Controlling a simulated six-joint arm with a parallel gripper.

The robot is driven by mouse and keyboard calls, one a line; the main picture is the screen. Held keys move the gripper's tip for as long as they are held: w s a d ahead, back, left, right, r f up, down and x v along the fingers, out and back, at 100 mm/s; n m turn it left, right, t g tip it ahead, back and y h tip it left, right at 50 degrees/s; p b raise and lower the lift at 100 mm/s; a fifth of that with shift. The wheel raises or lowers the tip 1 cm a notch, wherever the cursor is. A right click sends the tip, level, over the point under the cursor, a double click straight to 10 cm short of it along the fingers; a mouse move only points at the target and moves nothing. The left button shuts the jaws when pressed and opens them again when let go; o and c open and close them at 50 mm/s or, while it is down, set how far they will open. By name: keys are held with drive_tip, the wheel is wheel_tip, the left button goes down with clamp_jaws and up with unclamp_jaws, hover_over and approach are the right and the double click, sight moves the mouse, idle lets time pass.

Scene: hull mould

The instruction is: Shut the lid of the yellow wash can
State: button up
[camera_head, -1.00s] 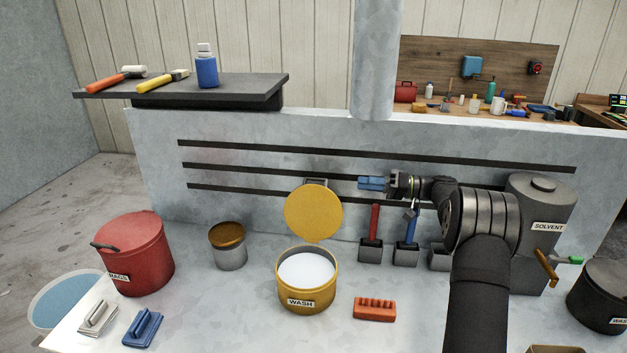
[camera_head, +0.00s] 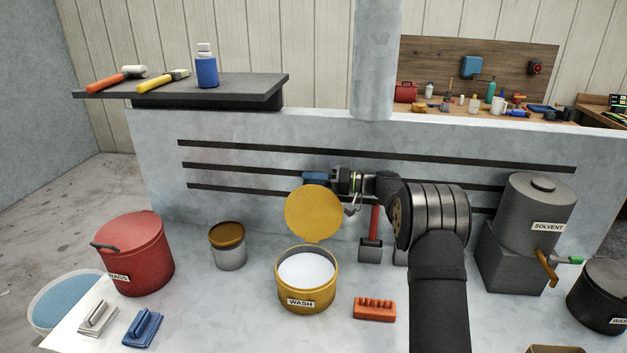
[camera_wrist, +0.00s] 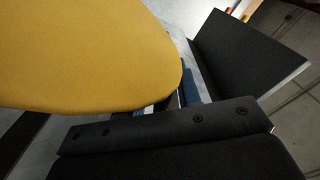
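The yellow wash can (camera_head: 307,297) stands on the bench, with a WASH label and pale contents showing. Its round yellow lid (camera_head: 312,214) stands open, upright at the can's back rim. My gripper (camera_head: 315,178), with blue fingers, is at the lid's top edge, reaching in from the right; it appears to be behind the lid. In the wrist view the lid (camera_wrist: 85,50) fills the upper left and covers much of the gripper; a bit of blue finger (camera_wrist: 192,88) shows past its edge. Contact and finger gap cannot be made out.
A red rags bin (camera_head: 134,258) and a small can with a brown lid (camera_head: 229,250) stand left of the wash can. An orange brush (camera_head: 374,309) lies to its right. A red-handled tool (camera_head: 373,222) stands in a holder below my arm. A slotted wall (camera_head: 240,160) is behind.

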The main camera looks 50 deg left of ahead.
clamp_jaws()
drive_tip(key=shift+d, duration=0.1)
drive_tip(key=s+d+n, duration=1)
drive_tip(key=s+d, duration=0.1)
drive_tip(key=s+d+f+n, duration=0.1)
drive_tip(key=s+d+f, duration=0.2)
drive_tip(key=f, duration=0.4)
drive_tip(key=s+d+f+n, duration=0.1)
drive_tip(key=s+d+f, duration=0.3)
drive_tip(key=f, duration=0.3)
drive_tip(key=shift+s, duration=0.15)
